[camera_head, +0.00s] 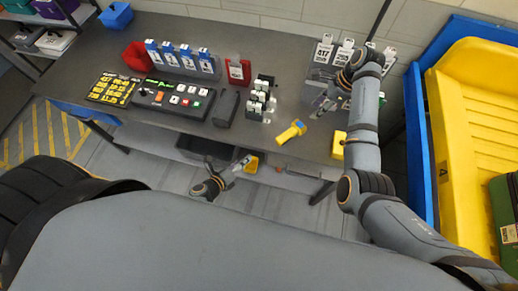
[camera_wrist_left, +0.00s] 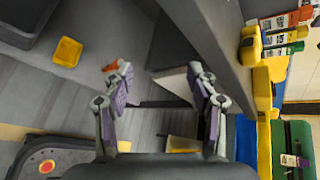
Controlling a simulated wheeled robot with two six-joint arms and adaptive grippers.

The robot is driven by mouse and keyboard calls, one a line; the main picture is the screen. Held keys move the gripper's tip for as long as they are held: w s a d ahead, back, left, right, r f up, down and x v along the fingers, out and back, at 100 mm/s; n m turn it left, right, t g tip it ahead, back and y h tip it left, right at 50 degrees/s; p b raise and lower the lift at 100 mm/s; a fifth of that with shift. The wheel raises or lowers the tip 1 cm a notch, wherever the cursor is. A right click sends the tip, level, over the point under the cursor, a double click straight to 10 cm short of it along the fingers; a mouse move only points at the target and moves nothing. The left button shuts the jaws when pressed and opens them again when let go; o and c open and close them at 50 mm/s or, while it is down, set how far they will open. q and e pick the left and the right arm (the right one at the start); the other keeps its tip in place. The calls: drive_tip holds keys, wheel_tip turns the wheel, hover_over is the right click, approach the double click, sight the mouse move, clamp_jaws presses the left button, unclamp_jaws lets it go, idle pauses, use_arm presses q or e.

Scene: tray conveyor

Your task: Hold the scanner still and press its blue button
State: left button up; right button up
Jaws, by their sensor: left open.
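The scanner (camera_head: 291,132) is yellow and lies on the dark table near its front edge, with a small bluish patch at its upper end. No gripper touches it. My left gripper (camera_head: 226,166) is open and empty, below and in front of the table edge, to the lower left of the scanner. Its two spread fingers also show in the left wrist view (camera_wrist_left: 161,78), with nothing between them. My right gripper (camera_head: 325,103) is over the right part of the table, above and right of the scanner. Its fingers are small and partly hidden by the arm.
A yellow block (camera_head: 338,146) sits at the table's front edge. A control panel (camera_head: 172,100), a red bin (camera_head: 137,57) and numbered tags stand on the table. A blue and yellow tote (camera_head: 473,100) is at right. A yellow bin (camera_wrist_left: 67,52) lies below.

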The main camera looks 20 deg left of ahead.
sight(277, 142)
use_arm(q)
drive_tip(key=w+d+r+m+g+h, duration=0.1)
drive_tip(key=d+r+m+h, duration=0.15)
drive_tip(key=r+m, duration=0.45)
drive_tip(key=w+d+r+m+h, duration=0.1)
drive_tip(key=d+r+m, duration=0.3)
drive_tip(key=m, duration=0.4)
drive_tip(key=x, duration=1)
drive_tip(key=shift+w+d, duration=0.1)
drive_tip(key=shift+d, duration=0.15)
clamp_jaws()
use_arm(e)
clamp_jaws()
